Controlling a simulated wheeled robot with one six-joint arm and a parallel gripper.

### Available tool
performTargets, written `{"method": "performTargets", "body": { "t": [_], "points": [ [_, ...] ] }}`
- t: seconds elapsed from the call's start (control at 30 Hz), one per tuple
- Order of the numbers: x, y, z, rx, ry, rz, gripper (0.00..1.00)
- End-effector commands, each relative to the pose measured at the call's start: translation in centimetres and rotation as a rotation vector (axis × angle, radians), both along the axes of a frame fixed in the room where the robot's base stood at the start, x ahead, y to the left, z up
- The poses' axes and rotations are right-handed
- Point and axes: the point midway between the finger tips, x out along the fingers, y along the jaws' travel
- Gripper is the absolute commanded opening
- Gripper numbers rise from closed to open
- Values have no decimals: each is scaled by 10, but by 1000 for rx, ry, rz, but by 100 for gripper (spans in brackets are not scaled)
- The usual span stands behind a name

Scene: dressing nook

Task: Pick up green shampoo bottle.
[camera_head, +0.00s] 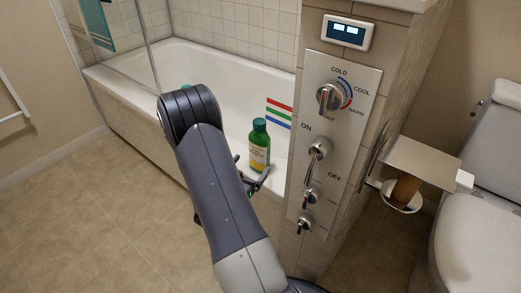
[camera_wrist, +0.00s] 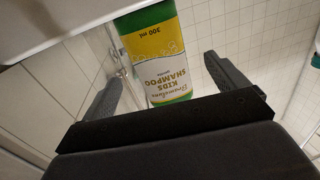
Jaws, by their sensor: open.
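The green shampoo bottle (camera_head: 259,146) stands upright by the near rim of the bathtub, just left of the tiled control pillar. It has a green cap and a yellow and white label. In the wrist view the bottle (camera_wrist: 160,55) appears upside down, its label reading "Kids Shampoo". My gripper (camera_head: 251,172) is open at the bottle's lower part, partly hidden by my arm. In the wrist view my gripper (camera_wrist: 161,72) has one finger on each side of the bottle, with a visible gap on both sides.
The white bathtub (camera_head: 220,62) lies behind the bottle. The pillar with its shower control panel (camera_head: 335,135) rises close to the right. A toilet (camera_head: 490,200) and paper holder (camera_head: 405,200) are further right. Open tiled floor (camera_head: 90,225) lies at left.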

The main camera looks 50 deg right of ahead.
Motion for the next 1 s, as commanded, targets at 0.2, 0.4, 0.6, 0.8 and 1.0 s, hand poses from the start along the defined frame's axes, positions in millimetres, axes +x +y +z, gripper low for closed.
{"method": "performTargets", "body": {
  "t": [0.2,0.4,0.6,0.8,1.0],
  "points": [
    [4,-15,0,0,-1,1,93],
    [8,-41,0,-1,-3,-2,93],
    [14,-62,1,1,-2,2,93],
    [15,-63,1,1,0,3,93],
    [15,-63,1,1,-1,3,81]
  ]
}}
